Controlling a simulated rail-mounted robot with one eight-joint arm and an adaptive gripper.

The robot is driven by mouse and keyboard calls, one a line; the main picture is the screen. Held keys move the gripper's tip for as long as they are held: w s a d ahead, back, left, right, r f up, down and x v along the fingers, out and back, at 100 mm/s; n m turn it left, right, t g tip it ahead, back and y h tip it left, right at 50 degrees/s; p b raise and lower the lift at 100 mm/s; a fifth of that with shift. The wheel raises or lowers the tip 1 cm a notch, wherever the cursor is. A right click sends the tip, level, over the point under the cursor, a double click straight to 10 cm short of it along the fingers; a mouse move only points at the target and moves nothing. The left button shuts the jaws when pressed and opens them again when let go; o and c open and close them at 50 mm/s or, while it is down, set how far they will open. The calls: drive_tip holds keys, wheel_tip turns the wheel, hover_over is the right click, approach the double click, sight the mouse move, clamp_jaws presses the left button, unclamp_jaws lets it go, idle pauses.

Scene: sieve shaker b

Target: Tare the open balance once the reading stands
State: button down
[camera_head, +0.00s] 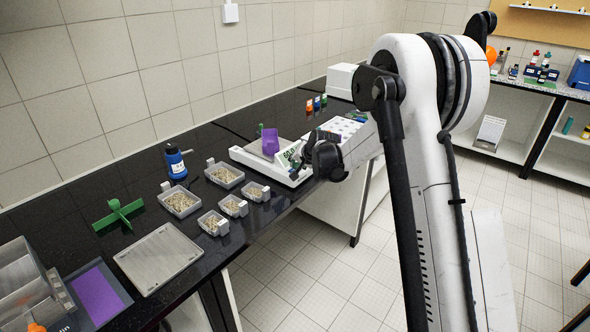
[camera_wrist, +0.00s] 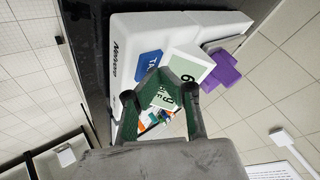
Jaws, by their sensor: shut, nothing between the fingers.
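The white open balance (camera_head: 242,155) stands on the black bench, with a purple vessel (camera_head: 270,141) on its pan. In the wrist view the balance (camera_wrist: 125,40) shows a blue TARE key (camera_wrist: 149,67) and a pale display (camera_wrist: 188,67) with dark digits, only partly readable. The purple vessel (camera_wrist: 224,72) is at the right. My gripper (camera_wrist: 166,82) is shut and empty, close in front of the display and key; I cannot tell whether it touches. In the head view my gripper (camera_head: 308,160) is at the balance's front end, partly covering the display (camera_head: 289,154).
Several grey trays of pale grains, one of them here (camera_head: 180,202), stand left of the balance with a blue bottle (camera_head: 175,162). A green cross-shaped piece (camera_head: 118,214) and a flat grey plate (camera_head: 159,258) lie nearer. A white box (camera_head: 342,79) stands behind.

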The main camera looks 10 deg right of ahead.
drive_tip(key=shift+r, duration=0.85)
drive_tip(key=shift+r+p, duration=1.1)
drive_tip(key=shift+r, duration=1.4)
